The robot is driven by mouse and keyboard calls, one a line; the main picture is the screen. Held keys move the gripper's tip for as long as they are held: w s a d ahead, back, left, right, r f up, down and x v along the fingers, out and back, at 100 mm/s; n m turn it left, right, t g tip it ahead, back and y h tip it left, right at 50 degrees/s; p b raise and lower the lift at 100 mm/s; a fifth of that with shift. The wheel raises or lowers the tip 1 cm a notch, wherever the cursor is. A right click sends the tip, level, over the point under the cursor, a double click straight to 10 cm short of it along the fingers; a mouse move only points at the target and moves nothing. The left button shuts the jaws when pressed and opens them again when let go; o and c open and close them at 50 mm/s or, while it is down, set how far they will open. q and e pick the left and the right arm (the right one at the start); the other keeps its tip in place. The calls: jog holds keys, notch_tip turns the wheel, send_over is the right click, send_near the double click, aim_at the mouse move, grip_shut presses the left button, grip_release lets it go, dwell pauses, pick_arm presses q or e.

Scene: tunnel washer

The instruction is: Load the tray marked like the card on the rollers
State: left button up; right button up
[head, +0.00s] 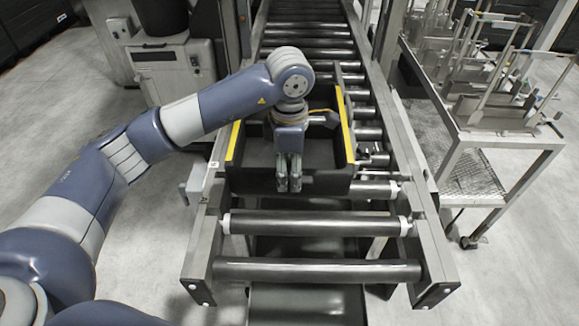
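A black tray (240,180) with yellow strips along its left and right top edges sits on the roller conveyor (318,222). The visible part of its inside looks bare; my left arm hides some of it. My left gripper (289,185) points down at the tray's near wall, in front of it in the picture. Its two fingers are close together and look shut, with nothing seen between them. I cannot tell whether they touch the wall. My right gripper is not in view. No card or tray marking can be made out.
Bare rollers (315,270) lie nearer than the tray, and more rollers (307,32) run away behind it. Metal side rails border them. A grey cabinet (172,72) stands at the left. A metal-framed table (500,140) with upright metal racks stands at the right.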

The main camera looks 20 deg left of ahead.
pick_arm(q)
jog(key=shift+s+f, duration=0.1)
notch_tip(320, 180, up, 12)
jog(key=shift+s+r, duration=0.2)
jog(key=shift+s, duration=0.05)
dwell(0.4)
